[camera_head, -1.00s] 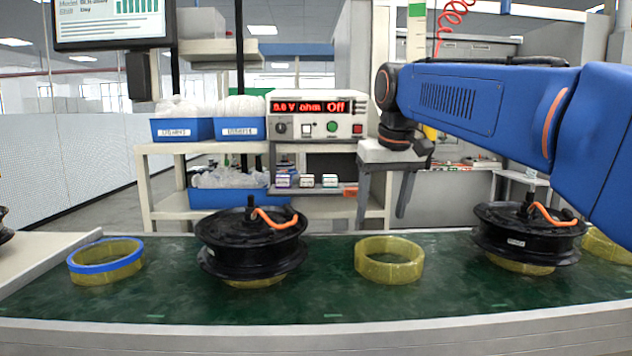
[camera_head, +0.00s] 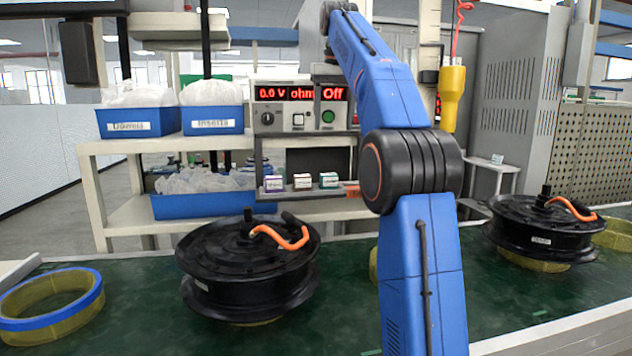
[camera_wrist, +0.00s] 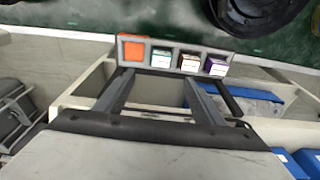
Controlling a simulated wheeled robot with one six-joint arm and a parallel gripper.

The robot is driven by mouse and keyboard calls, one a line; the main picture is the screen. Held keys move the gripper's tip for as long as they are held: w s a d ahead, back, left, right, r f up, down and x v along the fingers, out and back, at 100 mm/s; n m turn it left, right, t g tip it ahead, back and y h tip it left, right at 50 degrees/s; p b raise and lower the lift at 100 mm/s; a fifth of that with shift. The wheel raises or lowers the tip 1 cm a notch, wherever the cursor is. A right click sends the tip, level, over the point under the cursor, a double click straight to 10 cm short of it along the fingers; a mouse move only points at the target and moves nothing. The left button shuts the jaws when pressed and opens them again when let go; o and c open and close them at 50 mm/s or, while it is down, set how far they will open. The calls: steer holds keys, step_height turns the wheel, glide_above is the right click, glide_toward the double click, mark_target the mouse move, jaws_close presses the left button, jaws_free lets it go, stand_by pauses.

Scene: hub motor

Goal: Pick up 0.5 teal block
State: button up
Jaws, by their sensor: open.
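The teal block (camera_head: 329,180) is a small box with a white front and teal on it. It stands at the right of a row of small boxes on a narrow grey shelf (camera_head: 315,191) below the meter. In the wrist view the teal block (camera_wrist: 161,57) lies just beyond my gripper (camera_wrist: 158,76), between the lines of its two fingers. The fingers are spread apart with nothing between them. In the head view my arm hides much of the area right of the shelf, and the fingers cannot be made out.
A brown block (camera_head: 302,181) and a purple block (camera_head: 274,184) stand left of the teal one. An orange square (camera_wrist: 133,48) is beside it. The meter (camera_head: 297,106) is above. Black hub motors (camera_head: 248,270) sit on the green conveyor (camera_head: 130,320) in front.

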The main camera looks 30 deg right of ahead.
glide_above(329, 174)
steer(key=f, duration=1.1)
steer(key=shift+s+f, duration=0.4)
steer(key=shift+w+f, duration=0.25)
steer(key=shift+f, duration=1.1)
steer(key=shift+w+f, duration=0.25)
steer(key=shift+f, duration=1.05)
steer(key=c, duration=1.2)
